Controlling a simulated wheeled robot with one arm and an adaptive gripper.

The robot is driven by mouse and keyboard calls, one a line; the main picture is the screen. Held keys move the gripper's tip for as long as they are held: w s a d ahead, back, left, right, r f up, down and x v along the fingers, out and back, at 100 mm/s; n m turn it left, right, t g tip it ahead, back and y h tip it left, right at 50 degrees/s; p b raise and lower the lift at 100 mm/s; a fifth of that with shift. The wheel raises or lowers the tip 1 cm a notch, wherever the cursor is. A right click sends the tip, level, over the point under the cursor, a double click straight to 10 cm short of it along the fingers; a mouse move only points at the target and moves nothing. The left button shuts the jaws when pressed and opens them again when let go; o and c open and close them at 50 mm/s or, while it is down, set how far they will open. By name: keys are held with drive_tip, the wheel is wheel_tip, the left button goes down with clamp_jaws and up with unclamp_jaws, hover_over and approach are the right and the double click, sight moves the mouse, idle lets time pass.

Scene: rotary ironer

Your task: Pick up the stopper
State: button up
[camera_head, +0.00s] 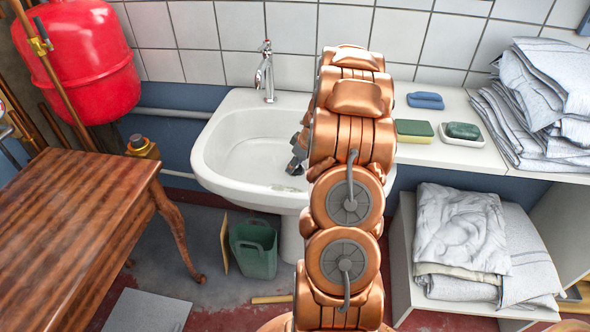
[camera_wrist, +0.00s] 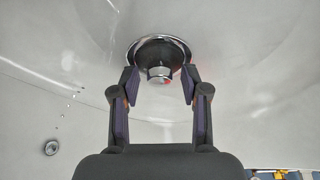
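My gripper (camera_wrist: 160,82) is open, with one finger on each side of the knob in the picture. I see no finger clearly touching it. In the head view my gripper (camera_head: 296,162) is down inside the sink (camera_head: 225,150), partly behind my arm. The stopper is hidden in that view.
A tap (camera_head: 265,72) stands at the sink's back rim. To the right, a counter holds a sponge (camera_head: 414,128), a soap dish (camera_head: 462,141) and folded cloths (camera_head: 540,100). A wooden table (camera_head: 75,215) stands left and a green bucket (camera_head: 254,248) is below the sink.

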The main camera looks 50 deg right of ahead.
clamp_jaws()
drive_tip(key=shift+r, duration=0.1)
wheel_tip(320, 180, up, 10)
drive_tip(key=shift+f+b, duration=0.1)
drive_tip(key=shift+b, duration=0.2)
wheel_tip(320, 180, up, 8)
drive_tip(key=p, duration=0.8)
drive_tip(key=shift+r, duration=0.2)
idle(0.5)
